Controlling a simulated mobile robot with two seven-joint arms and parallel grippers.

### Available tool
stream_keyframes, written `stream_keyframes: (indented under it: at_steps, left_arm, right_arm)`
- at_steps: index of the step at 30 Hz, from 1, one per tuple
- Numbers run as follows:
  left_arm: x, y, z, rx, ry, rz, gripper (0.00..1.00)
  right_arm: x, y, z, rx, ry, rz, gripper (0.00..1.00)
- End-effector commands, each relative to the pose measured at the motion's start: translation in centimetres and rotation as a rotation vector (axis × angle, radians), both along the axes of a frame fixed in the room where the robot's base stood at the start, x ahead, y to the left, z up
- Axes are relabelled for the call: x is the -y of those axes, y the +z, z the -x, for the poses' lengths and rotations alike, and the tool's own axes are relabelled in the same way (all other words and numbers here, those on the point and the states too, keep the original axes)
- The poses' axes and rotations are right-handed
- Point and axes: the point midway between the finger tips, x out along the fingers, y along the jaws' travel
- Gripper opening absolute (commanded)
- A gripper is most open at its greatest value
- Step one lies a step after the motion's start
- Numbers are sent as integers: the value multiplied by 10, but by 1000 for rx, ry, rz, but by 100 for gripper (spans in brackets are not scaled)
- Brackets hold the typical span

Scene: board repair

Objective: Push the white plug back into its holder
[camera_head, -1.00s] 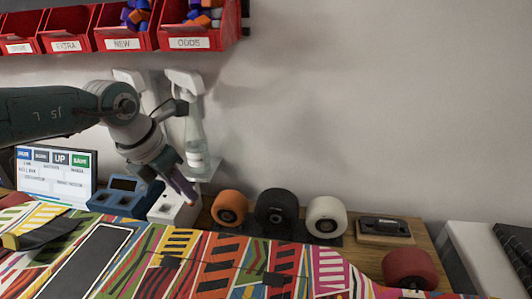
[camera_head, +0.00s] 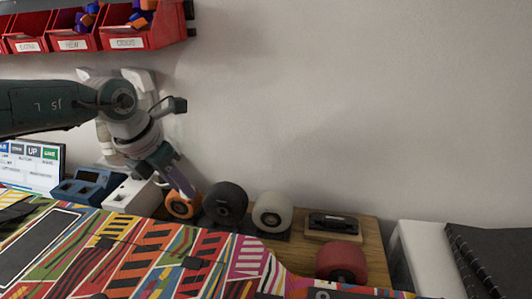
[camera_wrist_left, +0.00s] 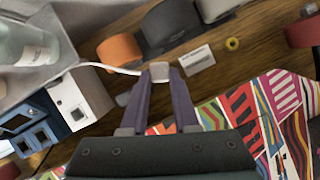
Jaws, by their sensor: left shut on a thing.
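The white plug (camera_wrist_left: 159,72) is between the fingertips of my left gripper (camera_wrist_left: 159,82), which is shut on it. A white cable (camera_wrist_left: 112,68) runs from the plug to the left. In the head view my left gripper (camera_head: 190,199) points down in front of the orange wheel (camera_head: 181,206), and the plug cannot be made out there. A white box with dark sockets (camera_head: 130,196) stands left of the gripper; it also shows in the left wrist view (camera_wrist_left: 77,100). I cannot tell which thing is the plug's holder. My right gripper is not in view.
A black wheel (camera_head: 226,203), a white wheel (camera_head: 271,211) and a red wheel (camera_head: 341,262) stand along the bench. The patterned board (camera_head: 150,258) fills the front.

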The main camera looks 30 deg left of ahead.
Motion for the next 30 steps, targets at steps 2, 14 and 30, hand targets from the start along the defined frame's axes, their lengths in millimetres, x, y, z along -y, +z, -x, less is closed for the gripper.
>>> stream_keyframes:
  at_steps: [2, 14, 30]
  left_arm:
    - [0, 1, 0, 0, 0, 0, 0]
    - [0, 19, 0, 0, -1, 0, 0]
    - [1, 27, 0, 0, -2, 0, 0]
  right_arm:
    - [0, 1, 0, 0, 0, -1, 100]
    - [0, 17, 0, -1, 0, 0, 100]
    - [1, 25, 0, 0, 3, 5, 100]
